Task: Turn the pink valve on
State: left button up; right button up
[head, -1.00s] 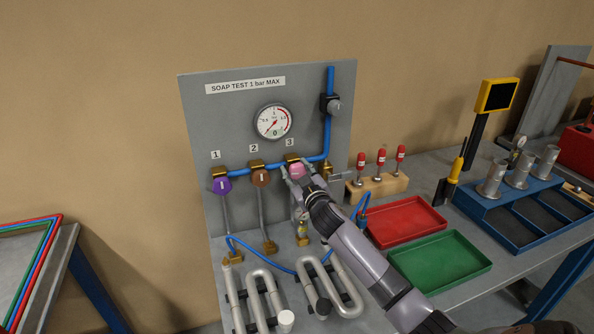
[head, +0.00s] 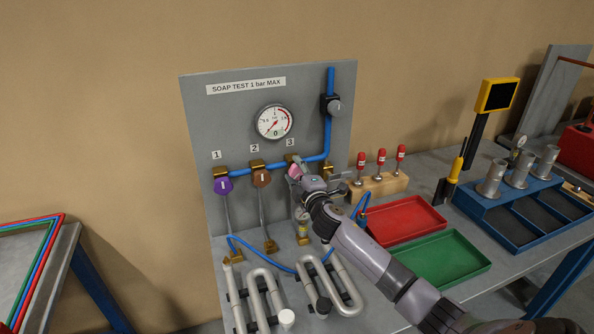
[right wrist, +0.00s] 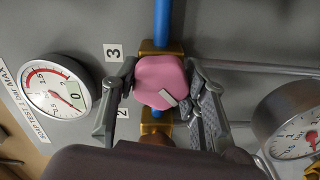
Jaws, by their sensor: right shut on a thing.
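The pink valve (head: 294,172) is a faceted knob under label 3 on the grey panel (head: 200,110); the right gripper partly covers it in the head view. In the right wrist view the pink valve (right wrist: 158,76) shows clearly, with a pale mark at a slant near its edge. My right gripper (head: 299,171) is shut on it, with one finger on each side of the knob (right wrist: 161,80). My left gripper is not in view.
A purple valve (head: 223,186) and a brown valve (head: 261,178) hang to the left on the blue pipe (head: 330,110). The round gauge (head: 274,122) is above. Red (head: 403,216) and green (head: 440,259) trays and red-topped tools (head: 381,158) lie to the right.

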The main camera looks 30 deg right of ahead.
jog(key=n+p, duration=0.1)
jog(key=n, duration=0.4)
jog(key=shift+n, duration=0.3)
jog(key=shift+f+n, duration=0.15)
jog(key=shift+n, duration=1.55)
jog(key=shift+n+p, duration=0.3)
jog(key=o, duration=1.2)
jog(key=v, duration=1.2)
jog(key=shift+a, duration=0.1)
